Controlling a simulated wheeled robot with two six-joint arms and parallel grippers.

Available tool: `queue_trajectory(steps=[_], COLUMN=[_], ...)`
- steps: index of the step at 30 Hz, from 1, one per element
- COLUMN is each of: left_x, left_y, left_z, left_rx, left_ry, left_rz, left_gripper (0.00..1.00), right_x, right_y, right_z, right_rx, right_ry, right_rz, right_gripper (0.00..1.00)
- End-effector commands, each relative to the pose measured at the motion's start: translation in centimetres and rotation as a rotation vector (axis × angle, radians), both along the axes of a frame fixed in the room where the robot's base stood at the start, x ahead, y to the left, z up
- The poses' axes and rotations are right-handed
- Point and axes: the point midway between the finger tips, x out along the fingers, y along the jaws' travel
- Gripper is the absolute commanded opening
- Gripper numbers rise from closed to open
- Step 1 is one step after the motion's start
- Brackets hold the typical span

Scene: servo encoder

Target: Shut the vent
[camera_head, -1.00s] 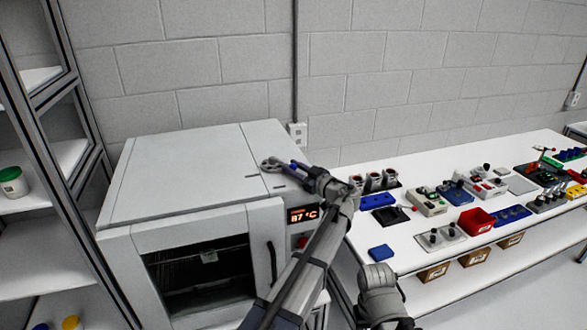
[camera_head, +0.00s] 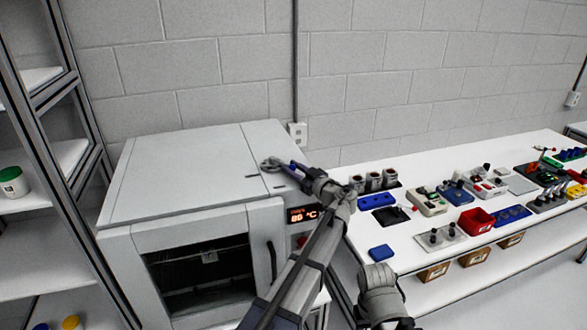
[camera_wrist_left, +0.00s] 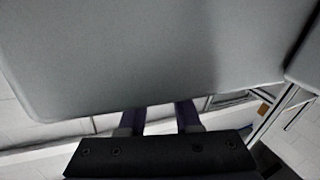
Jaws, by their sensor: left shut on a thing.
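The vent (camera_head: 270,163) shows as a small round grey piece on the top of the white oven (camera_head: 190,170), near its right side. My left gripper (camera_head: 285,166) reaches over the oven's right edge to the vent, and its purple fingers are shut on it. The exact grip is too small to make out. In the left wrist view the two fingers of my left gripper (camera_wrist_left: 160,118) run behind a large grey surface (camera_wrist_left: 160,55), which hides their tips and the vent. My right gripper is not in view.
The oven's front has a glass door (camera_head: 195,272), a dark handle (camera_head: 271,262) and a lit display (camera_head: 303,214). A white bench (camera_head: 350,235) with several devices stands at the right. A shelf rack (camera_head: 45,200) stands at the left. The oven top's left part is clear.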

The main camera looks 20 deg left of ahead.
Motion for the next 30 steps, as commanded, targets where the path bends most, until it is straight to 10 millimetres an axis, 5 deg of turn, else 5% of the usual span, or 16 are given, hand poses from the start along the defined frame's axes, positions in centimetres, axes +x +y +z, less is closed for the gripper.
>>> queue_trajectory(steps=[12, 30], left_x=[-2.8, -3.8], left_y=[1.6, 3.1], left_z=[0.0, 0.0], left_rx=[0.000, 0.000], left_ry=[0.000, 0.000], left_rz=[-0.300, -0.574], left_gripper=[0.00, 0.00], right_x=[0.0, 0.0], right_y=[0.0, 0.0], right_z=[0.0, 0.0], right_rx=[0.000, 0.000], right_ry=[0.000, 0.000], right_rz=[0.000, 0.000], right_gripper=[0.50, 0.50])
